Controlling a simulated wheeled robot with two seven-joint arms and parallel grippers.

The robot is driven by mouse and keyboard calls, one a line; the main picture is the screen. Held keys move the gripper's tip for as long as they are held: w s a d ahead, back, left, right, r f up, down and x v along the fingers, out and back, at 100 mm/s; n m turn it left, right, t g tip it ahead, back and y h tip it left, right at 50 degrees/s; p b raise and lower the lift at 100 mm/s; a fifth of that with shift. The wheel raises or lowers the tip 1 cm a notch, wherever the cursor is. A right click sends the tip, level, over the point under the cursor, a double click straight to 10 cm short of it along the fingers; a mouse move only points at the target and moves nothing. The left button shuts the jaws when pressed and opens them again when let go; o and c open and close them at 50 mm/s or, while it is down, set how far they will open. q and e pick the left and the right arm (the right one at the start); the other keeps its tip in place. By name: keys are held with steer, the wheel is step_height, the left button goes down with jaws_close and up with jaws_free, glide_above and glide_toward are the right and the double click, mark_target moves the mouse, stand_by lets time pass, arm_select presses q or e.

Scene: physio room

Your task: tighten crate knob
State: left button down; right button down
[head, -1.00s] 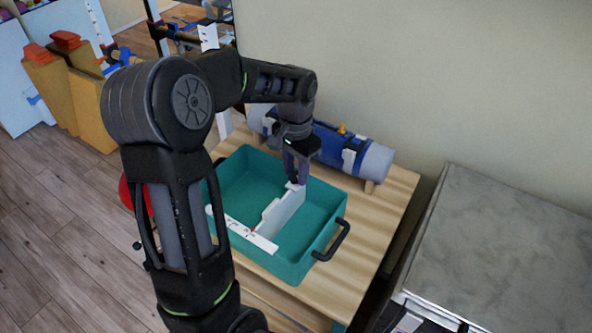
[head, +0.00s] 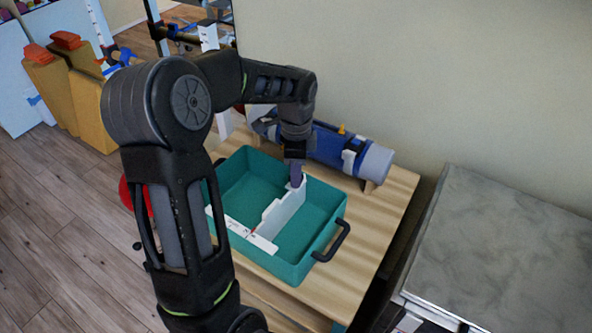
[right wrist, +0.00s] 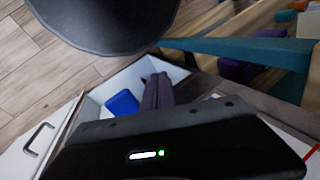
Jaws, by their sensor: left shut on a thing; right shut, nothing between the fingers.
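A teal crate (head: 293,268) with black handles stands on a light wooden table in the head view. A white divider (head: 281,213) runs across its inside, and a white strip with markings (head: 240,232) lies along its near left rim. My left gripper (head: 296,182) points down at the divider's far end, by the crate's back wall. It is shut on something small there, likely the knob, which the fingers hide. My right gripper (right wrist: 156,84) shows in the right wrist view, shut and empty, above a white open box with a blue thing inside.
A blue and grey cylinder (head: 375,162) lies on wooden supports behind the crate. A grey-topped cabinet (head: 510,250) stands to the right. The table (head: 385,205) has bare wood right of the crate. In the right wrist view, a teal bar (right wrist: 240,50) crosses the upper right.

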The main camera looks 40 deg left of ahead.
arm_select(q)
steer(key=shift+m, duration=0.3)
steer(key=c, duration=1)
jaws_free()
steer(key=shift+c, duration=0.2)
steer(key=shift+r, duration=0.1)
step_height(320, 180, up, 8)
steer(key=shift+f+b, duration=0.15)
steer(key=shift+b, duration=0.25)
